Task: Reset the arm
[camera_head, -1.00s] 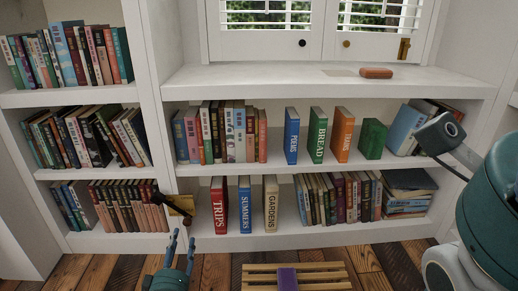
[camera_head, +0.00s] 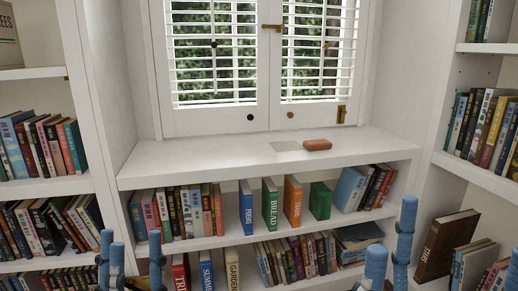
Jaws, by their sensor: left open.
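My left gripper (camera_head: 132,238) stands at the lower left of the head view, its blue fingers pointing up in front of the lower shelves. The fingers are spread apart with nothing between them. My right gripper (camera_head: 453,228) stands at the lower right, its blue fingers also pointing up. A wide gap separates them and they hold nothing visible. The lower parts of both grippers and both arms are out of the picture.
A white bookshelf with a broad sill (camera_head: 220,160) stands under a shuttered window (camera_head: 215,60). A reddish-brown block (camera_head: 317,145) lies on the sill. The green BREAD book (camera_head: 269,205) stands upright below. A dark STARS book (camera_head: 447,245) leans at the right.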

